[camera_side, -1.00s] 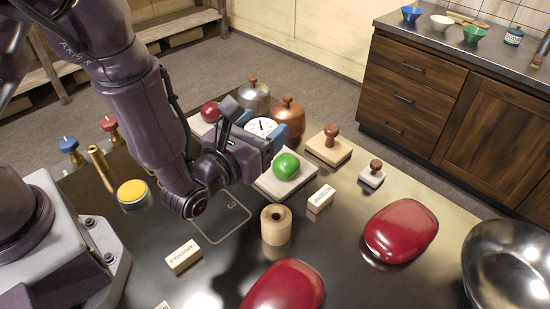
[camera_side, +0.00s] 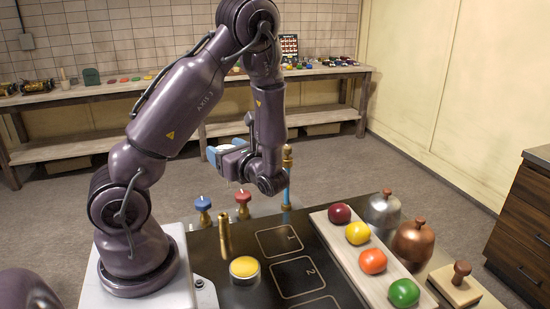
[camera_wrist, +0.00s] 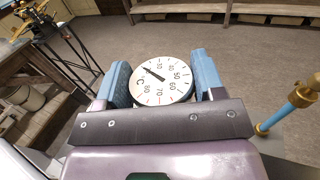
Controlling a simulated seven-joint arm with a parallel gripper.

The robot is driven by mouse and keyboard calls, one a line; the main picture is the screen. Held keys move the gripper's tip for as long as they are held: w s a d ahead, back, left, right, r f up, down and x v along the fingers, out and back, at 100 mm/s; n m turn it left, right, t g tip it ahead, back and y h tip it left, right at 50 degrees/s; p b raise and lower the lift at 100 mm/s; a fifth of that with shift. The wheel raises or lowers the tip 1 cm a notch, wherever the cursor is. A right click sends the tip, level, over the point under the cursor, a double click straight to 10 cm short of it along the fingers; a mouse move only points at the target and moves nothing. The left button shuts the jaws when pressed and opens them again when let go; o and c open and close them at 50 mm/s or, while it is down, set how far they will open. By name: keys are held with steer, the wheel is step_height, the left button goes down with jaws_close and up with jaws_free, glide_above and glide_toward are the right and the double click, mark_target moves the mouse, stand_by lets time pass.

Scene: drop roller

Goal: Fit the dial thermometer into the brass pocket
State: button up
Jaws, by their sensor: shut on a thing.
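My gripper (camera_side: 226,153) is raised above the far edge of the dark table in the side view. In the wrist view its two blue fingers are shut on the dial thermometer (camera_wrist: 162,78), a round white face with black numbers and a dark needle. The thermometer's stem is hidden. An upright brass tube (camera_side: 225,236) stands on the table, below and in front of my gripper. A blue pipe with brass fittings (camera_side: 287,181) stands behind my wrist and shows at the right of the wrist view (camera_wrist: 290,105). I cannot tell which of these is the brass pocket.
Blue (camera_side: 202,204) and red (camera_side: 243,198) valve knobs stand at the table's far edge. A yellow button (camera_side: 244,268) sits beside the brass tube. Outlined squares lie clear in the middle.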

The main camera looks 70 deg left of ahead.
steer(key=shift+s+d+f+n+g+h, duration=0.15)
steer(key=shift+s+n+g+h, duration=0.1)
steer(key=shift+s+g, duration=0.2)
steer(key=shift+s+d+r+n+g+h, duration=0.1)
steer(key=shift+s+d+n+g+h, duration=0.1)
steer(key=shift+s+n+g, duration=0.15)
steer(key=shift+s+d+f+n+g+h, duration=0.1)
steer(key=shift+s+d+n+g+h, duration=0.1)
steer(key=shift+s+g, duration=0.3)
steer(key=shift+w, duration=0.15)
steer(key=shift+f, duration=2.9)
step_height(320, 180, down, 8)
steer(key=shift+r, duration=0.2)
stand_by(1.2)
steer(key=o, duration=1)
steer(key=v, duration=1.3)
steer(key=shift+f, duration=0.15)
